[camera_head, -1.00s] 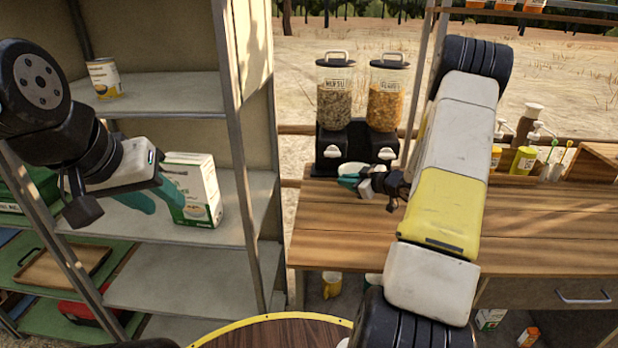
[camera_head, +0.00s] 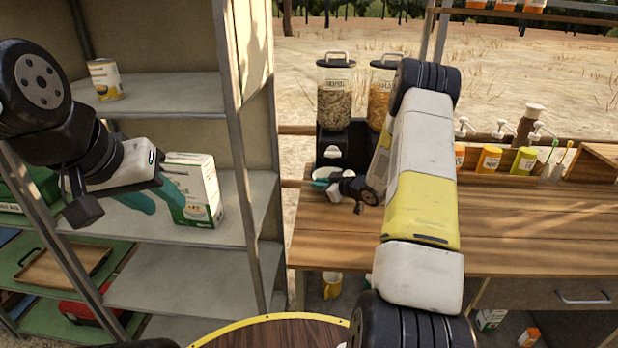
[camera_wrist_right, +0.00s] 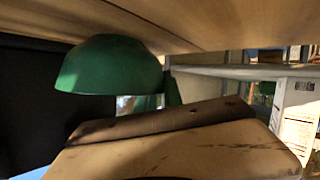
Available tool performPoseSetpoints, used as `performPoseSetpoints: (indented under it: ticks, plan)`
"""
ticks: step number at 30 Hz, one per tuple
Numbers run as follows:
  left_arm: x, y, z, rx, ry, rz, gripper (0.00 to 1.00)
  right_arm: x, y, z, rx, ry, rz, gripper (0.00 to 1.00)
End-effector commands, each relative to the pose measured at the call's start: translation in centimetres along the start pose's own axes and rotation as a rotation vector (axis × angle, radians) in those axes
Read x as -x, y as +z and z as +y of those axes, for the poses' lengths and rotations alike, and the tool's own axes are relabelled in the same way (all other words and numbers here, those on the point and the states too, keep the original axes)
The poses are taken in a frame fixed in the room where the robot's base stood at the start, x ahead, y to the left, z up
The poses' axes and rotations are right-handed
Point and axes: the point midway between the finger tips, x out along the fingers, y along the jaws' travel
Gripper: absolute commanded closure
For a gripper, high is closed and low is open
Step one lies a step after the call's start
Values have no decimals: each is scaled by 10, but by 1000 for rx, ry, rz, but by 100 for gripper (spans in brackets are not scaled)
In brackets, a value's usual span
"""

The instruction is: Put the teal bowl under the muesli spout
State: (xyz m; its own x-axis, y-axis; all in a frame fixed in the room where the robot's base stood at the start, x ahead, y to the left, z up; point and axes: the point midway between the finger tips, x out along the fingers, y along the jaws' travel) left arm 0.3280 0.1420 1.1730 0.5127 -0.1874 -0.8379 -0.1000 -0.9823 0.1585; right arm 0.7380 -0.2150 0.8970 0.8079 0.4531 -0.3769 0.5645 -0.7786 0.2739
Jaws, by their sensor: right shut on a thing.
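The teal bowl (camera_head: 343,170) shows its pale inside at the back left of the wooden counter, in front of the muesli dispenser (camera_head: 335,92). The muesli spout (camera_head: 333,153) is just above and behind it in the head view. My right gripper (camera_head: 322,181) is shut on the bowl's near side. In the right wrist view the bowl (camera_wrist_right: 110,65) shows its dark green outside, close to a wooden surface; whether it touches the wood I cannot tell. My left gripper (camera_head: 155,198) is open and empty at the shelf, in front of a white-green box (camera_head: 198,188).
The flakes dispenser (camera_head: 381,90) stands right of the muesli, partly hidden by my right arm. A shelf unit (camera_head: 240,120) rises left of the counter, with a can (camera_head: 106,80) on it. Pump bottles (camera_head: 523,160) stand at the back right. The counter's middle (camera_head: 500,225) is clear.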

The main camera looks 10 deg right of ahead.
Motion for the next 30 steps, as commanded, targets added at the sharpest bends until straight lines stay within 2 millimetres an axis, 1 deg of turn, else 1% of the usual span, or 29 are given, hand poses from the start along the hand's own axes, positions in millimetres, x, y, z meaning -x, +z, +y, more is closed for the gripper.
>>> performPoseSetpoints:
  ticks: [5,6,8,9,20,23,26,30]
  plan:
    - [0,0,0,0,0,0,64,0,2,0,-1,0,0,100]
    - [0,0,0,0,0,0,64,-1,2,-1,-1,0,0,87]
    - [0,0,0,0,0,0,64,-1,2,-1,-1,0,0,75]
    - [0,0,0,0,0,0,64,-1,2,-1,-1,0,0,67]
    - [0,0,0,0,0,0,64,0,0,0,0,0,0,67]
    - [0,0,0,0,0,0,64,10,0,1,-1,2,-1,67]
    - [0,0,0,0,0,0,64,28,0,1,-1,2,-2,67]
    - [0,0,0,0,0,0,64,59,0,1,-1,3,-1,67]
